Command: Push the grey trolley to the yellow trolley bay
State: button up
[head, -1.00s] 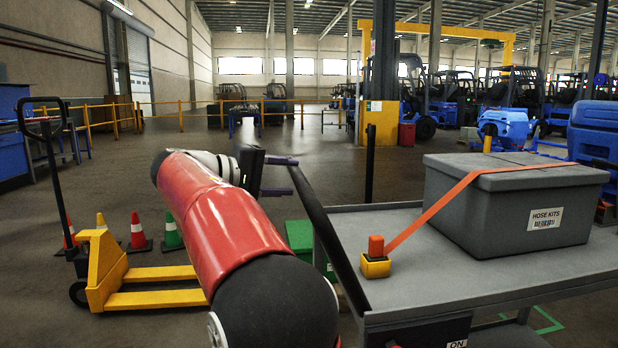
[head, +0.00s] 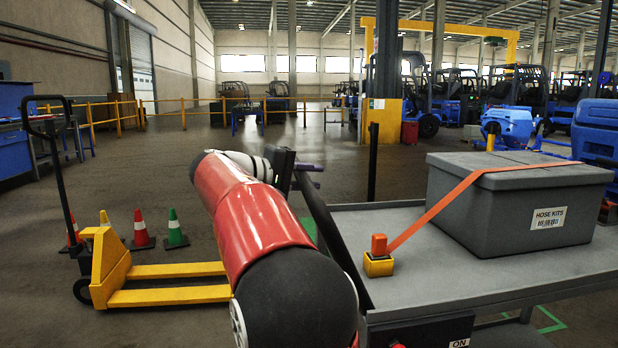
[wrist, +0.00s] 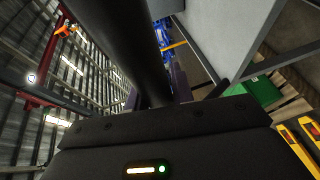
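The grey trolley (head: 490,290) stands at the right in the head view, with a dark push handle (head: 330,235) along its left end. A strapped grey box labelled HOSE KITS (head: 520,205) sits on its top. My gripper (head: 308,175) is at the far part of the handle. In the wrist view, the dark handle bar (wrist: 130,45) runs between the fingers (wrist: 158,92), which look closed against it. The arm hides part of the trolley's left side. I cannot make out a yellow trolley bay; green floor lines (head: 550,320) show beside the trolley.
A green crate (wrist: 262,92) shows beyond the handle in the wrist view. Yellow railings (head: 160,107) cross the back. Open floor lies ahead.

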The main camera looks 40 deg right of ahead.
grip_shut()
jog(key=shift+d, duration=0.1)
jog(key=s+d+b, duration=0.2)
jog(key=s+d, duration=0.7)
jog(key=d, duration=0.6)
jog(key=shift+s, duration=0.15)
jog(key=o, duration=0.8)
grip_release()
jog(key=shift+o, duration=0.3)
jog(key=shift+a, duration=0.1)
